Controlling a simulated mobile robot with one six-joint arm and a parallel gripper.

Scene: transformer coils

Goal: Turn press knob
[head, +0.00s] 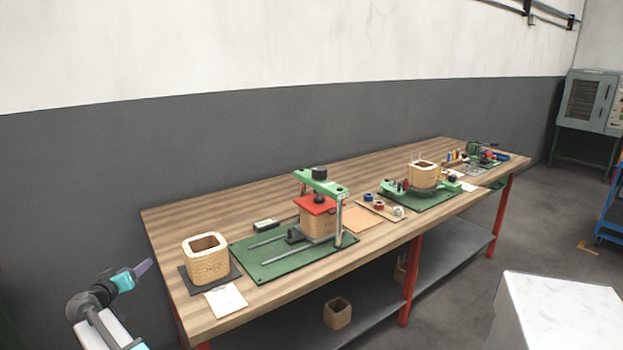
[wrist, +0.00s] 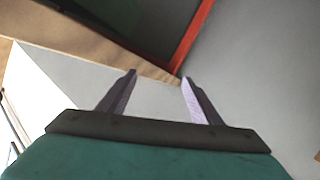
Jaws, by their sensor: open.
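The press stands mid-table in the head view, with a green crossbar frame (head: 321,182) on a green base plate (head: 262,262). Its dark knob (head: 319,173) sits on top of the crossbar. A red plate (head: 314,205) under the crossbar lies over a square wooden coil block (head: 318,224). My gripper (head: 142,268) is at the lower left, beyond the table's left end and well away from the press. In the wrist view my gripper (wrist: 160,84) has its two fingers apart with nothing between them. The knob is not in the wrist view.
A wooden coil (head: 206,266) on a dark mat and a paper sheet (head: 226,300) lie on the near left of the table (head: 165,215). A second green station (head: 418,200) stands farther right. A white block (head: 555,312) is at the lower right. A red leg (head: 411,268) supports the table.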

